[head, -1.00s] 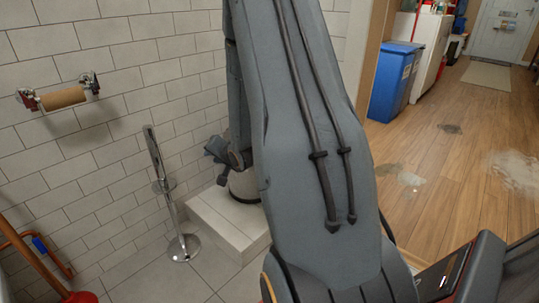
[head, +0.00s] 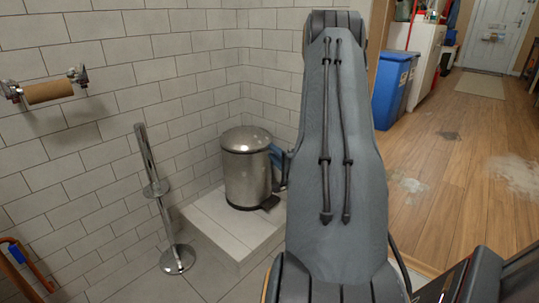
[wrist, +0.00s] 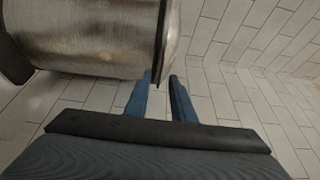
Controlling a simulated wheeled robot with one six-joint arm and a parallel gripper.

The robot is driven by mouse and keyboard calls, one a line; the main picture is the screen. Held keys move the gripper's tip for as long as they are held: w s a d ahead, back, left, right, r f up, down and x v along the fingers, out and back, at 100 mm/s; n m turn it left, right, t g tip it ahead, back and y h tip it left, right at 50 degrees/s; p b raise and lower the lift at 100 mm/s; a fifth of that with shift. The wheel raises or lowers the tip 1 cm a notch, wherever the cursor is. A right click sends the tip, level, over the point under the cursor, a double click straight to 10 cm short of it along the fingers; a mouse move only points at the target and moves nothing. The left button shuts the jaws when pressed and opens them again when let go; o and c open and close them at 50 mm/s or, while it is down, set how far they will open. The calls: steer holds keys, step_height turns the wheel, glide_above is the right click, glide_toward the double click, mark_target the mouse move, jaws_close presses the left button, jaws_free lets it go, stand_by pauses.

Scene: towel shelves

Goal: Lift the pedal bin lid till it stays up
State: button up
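The steel pedal bin (head: 246,178) stands upright on a tiled step, its domed lid (head: 246,138) down on the body. A dark pedal (head: 270,202) sticks out at its foot. In the wrist view the bin body (wrist: 90,38) lies sideways across the upper left, with the lid (wrist: 172,30) at its right end. My gripper (head: 277,157) is at the bin's right side near lid height, partly hidden by my arm. In the wrist view my blue fingers (wrist: 160,78) are apart and empty, tips close to the lid's rim. I cannot tell whether they touch it.
The tiled step (head: 225,225) bears the bin, with tiled walls close behind. A chrome stand (head: 160,205) is left of the step, and a paper roll holder (head: 48,91) is on the wall. A blue box (head: 394,80) stands right, beside open wooden floor.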

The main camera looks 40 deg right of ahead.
steer(key=b+x, duration=0.1)
steer(key=x, duration=0.2)
steer(key=shift+c, duration=0.2)
jaws_close()
steer(key=shift+r, duration=0.1)
